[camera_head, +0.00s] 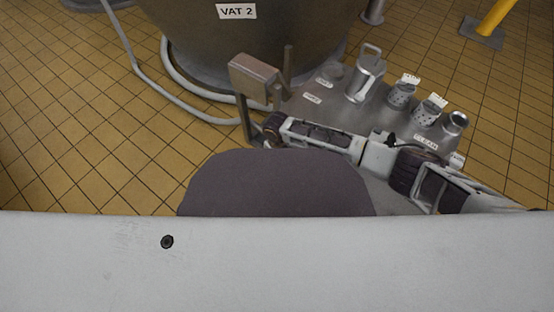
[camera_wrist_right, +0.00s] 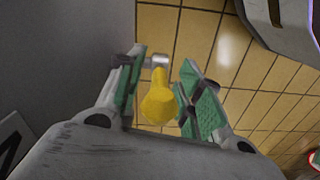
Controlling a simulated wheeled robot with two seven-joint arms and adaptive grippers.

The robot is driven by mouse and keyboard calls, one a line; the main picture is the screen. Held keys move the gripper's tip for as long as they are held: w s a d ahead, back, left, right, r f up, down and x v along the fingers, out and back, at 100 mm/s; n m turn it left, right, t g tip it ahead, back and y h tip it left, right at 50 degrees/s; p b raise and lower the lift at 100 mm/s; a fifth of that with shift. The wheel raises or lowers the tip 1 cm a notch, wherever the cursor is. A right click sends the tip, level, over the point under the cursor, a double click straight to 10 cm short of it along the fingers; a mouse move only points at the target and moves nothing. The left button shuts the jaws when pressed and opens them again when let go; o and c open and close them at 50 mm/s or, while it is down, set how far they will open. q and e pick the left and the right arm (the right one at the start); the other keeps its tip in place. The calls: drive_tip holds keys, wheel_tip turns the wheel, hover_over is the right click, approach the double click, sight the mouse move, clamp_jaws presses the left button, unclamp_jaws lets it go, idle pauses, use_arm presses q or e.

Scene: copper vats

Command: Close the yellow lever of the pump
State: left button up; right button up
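The yellow lever (camera_wrist_right: 158,102) shows in the right wrist view, with a small metal fitting (camera_wrist_right: 156,61) at its far end. My right gripper (camera_wrist_right: 163,78) is open, with its green-padded fingers apart on either side of the lever. The left finger is close to the fitting and the right finger has a gap to the lever; I cannot tell whether either touches. The yellow lever does not show in the head view, where my right arm reaches in from the right. The rest of the pump cannot be made out. My left gripper is in neither view.
A metal table (camera_head: 315,106) bears a steel jug (camera_head: 364,80) and several labelled cups at the right. A box on a post (camera_head: 255,80) stands before VAT 2 (camera_head: 250,35). A pale hose (camera_head: 146,76) runs along the tiled floor. Open floor (camera_head: 65,130) lies at left.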

drive_tip(key=shift+c, duration=0.2)
drive_tip(key=c, duration=0.5)
clamp_jaws()
drive_tip(key=shift+p, duration=0.3)
